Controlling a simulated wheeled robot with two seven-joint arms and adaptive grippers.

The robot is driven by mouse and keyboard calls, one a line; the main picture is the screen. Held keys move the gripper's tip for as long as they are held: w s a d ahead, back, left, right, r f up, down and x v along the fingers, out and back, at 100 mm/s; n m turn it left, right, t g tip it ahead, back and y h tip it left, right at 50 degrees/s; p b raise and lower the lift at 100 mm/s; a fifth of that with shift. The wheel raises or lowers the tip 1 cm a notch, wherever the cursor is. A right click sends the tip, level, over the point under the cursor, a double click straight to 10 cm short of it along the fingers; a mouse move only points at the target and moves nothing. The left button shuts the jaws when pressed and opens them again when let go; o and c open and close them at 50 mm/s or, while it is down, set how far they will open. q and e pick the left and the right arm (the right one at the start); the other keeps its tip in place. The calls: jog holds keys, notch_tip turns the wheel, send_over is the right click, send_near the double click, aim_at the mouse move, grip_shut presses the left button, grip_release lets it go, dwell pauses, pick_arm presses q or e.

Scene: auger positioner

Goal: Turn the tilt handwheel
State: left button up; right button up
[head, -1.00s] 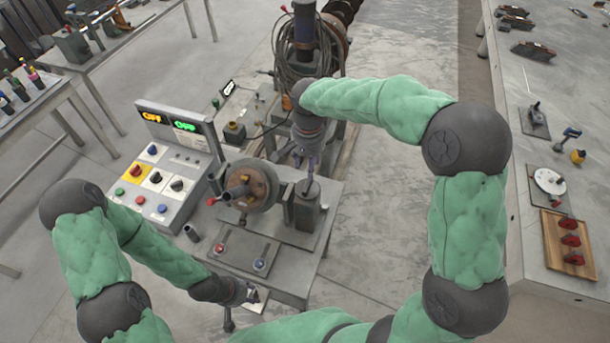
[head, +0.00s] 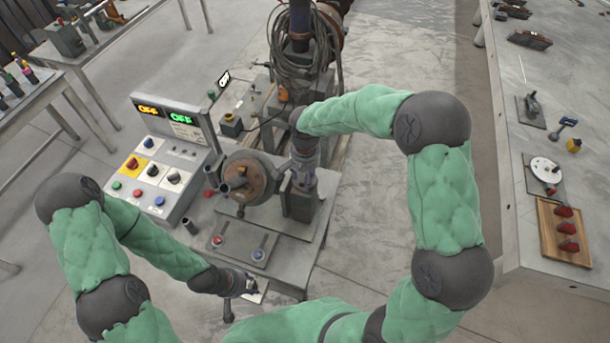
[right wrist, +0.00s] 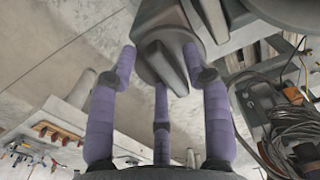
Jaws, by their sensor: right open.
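A round brown-grey wheel (head: 250,180) with a stub handle stands on the grey machine bench in the head view; whether it is the tilt handwheel I cannot tell. A red knob (head: 208,194) sits at its left. My right gripper (head: 302,180) is right of the wheel, over a grey block (head: 298,204). In the right wrist view its purple fingers (right wrist: 162,95) are spread, with a dark grey rounded part (right wrist: 163,58) between and beyond them. Contact is unclear. My left gripper (head: 248,286) is low at the bench's front edge, its fingers too small to read.
A control panel (head: 150,170) with knobs and two OFF displays stands left of the wheel. Red and blue knobs (head: 238,248) sit on the bench front. A cable-wrapped column (head: 302,50) rises behind. A long table (head: 515,180) stands right, with clear floor between.

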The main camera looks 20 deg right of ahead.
grip_shut()
jog(key=shift+n, duration=0.3)
